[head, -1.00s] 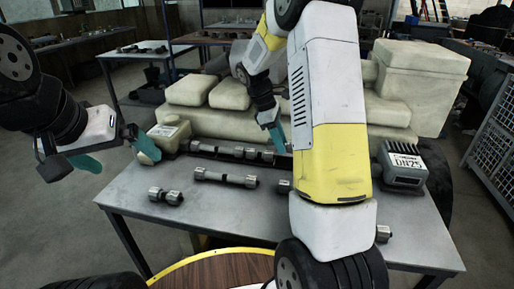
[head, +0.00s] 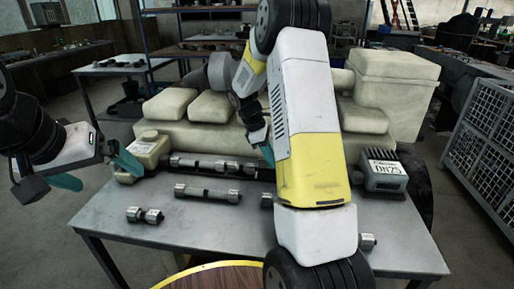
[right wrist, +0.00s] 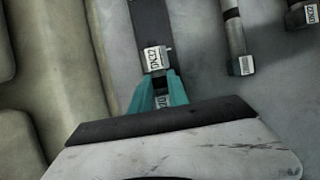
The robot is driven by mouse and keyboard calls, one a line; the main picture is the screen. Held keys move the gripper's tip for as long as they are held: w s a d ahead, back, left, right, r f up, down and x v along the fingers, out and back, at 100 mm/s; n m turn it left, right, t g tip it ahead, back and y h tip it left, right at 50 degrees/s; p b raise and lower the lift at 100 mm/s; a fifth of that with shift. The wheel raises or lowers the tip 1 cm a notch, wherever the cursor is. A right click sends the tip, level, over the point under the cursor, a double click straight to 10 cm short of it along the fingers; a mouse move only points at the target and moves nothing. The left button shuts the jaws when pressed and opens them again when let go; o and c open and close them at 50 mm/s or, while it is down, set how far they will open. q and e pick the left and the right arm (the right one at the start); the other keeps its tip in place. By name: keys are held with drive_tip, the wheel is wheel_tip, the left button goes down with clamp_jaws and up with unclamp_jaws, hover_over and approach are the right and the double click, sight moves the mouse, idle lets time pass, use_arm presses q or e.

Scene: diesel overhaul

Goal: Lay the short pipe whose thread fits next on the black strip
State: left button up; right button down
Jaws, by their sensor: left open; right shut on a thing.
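The black strip (head: 262,176) runs along the back of the table, and a bare length shows in the right wrist view (right wrist: 150,22). Pipes with metal end fittings (head: 192,163) lie along its left part. My right gripper (right wrist: 158,88) is shut on a short pipe (right wrist: 154,60), low over or at the strip. One end carries a label, apparently DN32. A second label shows between the fingers; whether both belong to one pipe, or it touches the row, I cannot tell. My left gripper (head: 97,171) is open and empty, left of the table's back corner.
A longer pipe (head: 208,193) and a short pipe (head: 145,215) lie on the table (head: 215,235). Another pipe end (head: 367,242) shows right of my right arm, which hides the middle. A grey DN25 block (head: 384,172) stands right. A cream engine (head: 365,120) stands behind.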

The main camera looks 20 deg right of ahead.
drive_tip(key=shift+f, duration=1.6)
drive_tip(key=shift+s+f, duration=0.1)
drive_tip(key=shift+f, duration=0.1)
drive_tip(key=c, duration=1.2)
unclamp_jaws()
drive_tip(key=v, duration=0.8)
drive_tip(key=s+a+r+m+t+y, duration=0.2)
drive_tip(key=s+r+m, duration=0.1)
drive_tip(key=s+r, duration=0.3)
drive_tip(key=s+a+r+m+t+y, duration=0.1)
drive_tip(key=s+a+r+m+t, duration=0.15)
drive_tip(key=s+r, duration=0.35)
drive_tip(key=s+a+r+m+t+y, duration=0.1)
drive_tip(key=s+a+m, duration=0.1)
drive_tip(key=s, duration=0.2)
drive_tip(key=s+a+r+m+t+y, duration=0.1)
drive_tip(key=s+a+r+m, duration=0.1)
drive_tip(key=s, duration=0.2)
drive_tip(key=s+a+r+m+t+y, duration=0.1)
drive_tip(key=s+m, duration=0.1)
drive_tip(key=s, duration=0.3)
drive_tip(key=shift+s+a+r+m+t, duration=0.1)
drive_tip(key=shift+a+r+m+t, duration=0.25)
drive_tip(key=shift+a+r, duration=0.05)
